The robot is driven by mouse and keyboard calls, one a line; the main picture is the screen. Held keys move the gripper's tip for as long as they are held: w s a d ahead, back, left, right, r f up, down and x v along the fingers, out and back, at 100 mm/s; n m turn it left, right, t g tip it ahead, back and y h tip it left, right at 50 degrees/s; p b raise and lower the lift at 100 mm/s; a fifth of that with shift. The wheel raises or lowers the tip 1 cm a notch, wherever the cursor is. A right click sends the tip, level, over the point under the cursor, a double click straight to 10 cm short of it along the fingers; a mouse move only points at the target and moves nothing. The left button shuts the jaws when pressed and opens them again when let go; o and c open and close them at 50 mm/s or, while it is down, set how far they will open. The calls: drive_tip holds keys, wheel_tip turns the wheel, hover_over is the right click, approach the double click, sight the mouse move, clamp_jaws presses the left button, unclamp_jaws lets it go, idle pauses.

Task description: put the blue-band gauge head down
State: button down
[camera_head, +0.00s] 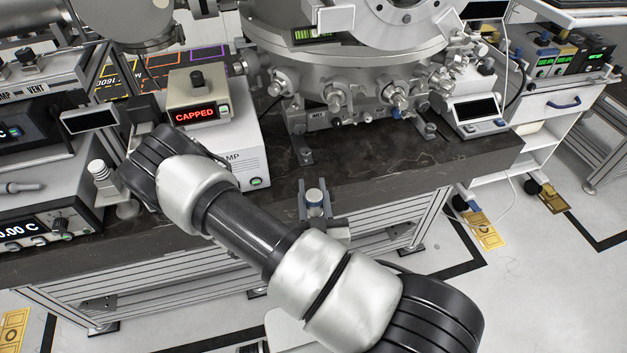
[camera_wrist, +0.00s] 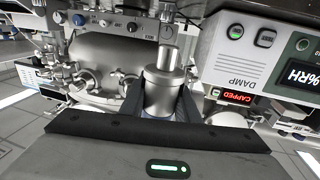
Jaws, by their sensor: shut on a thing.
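The blue-band gauge head shows in the wrist view as a grey metal cylinder (camera_wrist: 163,92) with a narrower stem. My gripper (camera_wrist: 160,108) is shut on it, one finger on each side. The wrist picture is upside down, so the stem points downward. In the head view the gauge head (camera_head: 315,196) shows its pale top and some blue, between the fingers of my gripper (camera_head: 315,206). It is at the front edge of the dark bench (camera_head: 400,165). Its lower part is hidden there, and I cannot tell whether it touches anything.
A box with a red "CAPPED" display (camera_head: 195,113) stands left of the gauge head. The steel vacuum chamber (camera_head: 350,75) stands behind. A small readout (camera_head: 474,112) is to the right. My arm crosses the front.

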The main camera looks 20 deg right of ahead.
drive_tip(key=shift+s+d+f, duration=0.1)
drive_tip(key=shift+d+f, duration=0.1)
drive_tip(key=shift+f, duration=0.05)
drive_tip(key=w+b, duration=1.7)
drive_tip(key=w, duration=0.2)
wheel_tip(320, 180, down, 6)
drive_tip(key=shift+w+f+b, duration=0.15)
drive_tip(key=shift+f+b, duration=0.05)
drive_tip(key=shift+b, duration=0.8)
drive_tip(key=shift+w+f, duration=0.15)
drive_tip(key=shift+f, duration=0.2)
drive_tip(key=shift+r, duration=0.1)
drive_tip(key=shift+d+b, duration=0.1)
drive_tip(key=shift+b, duration=0.2)
drive_tip(key=c, duration=1.4)
unclamp_jaws()
drive_tip(key=shift+o, duration=0.2)
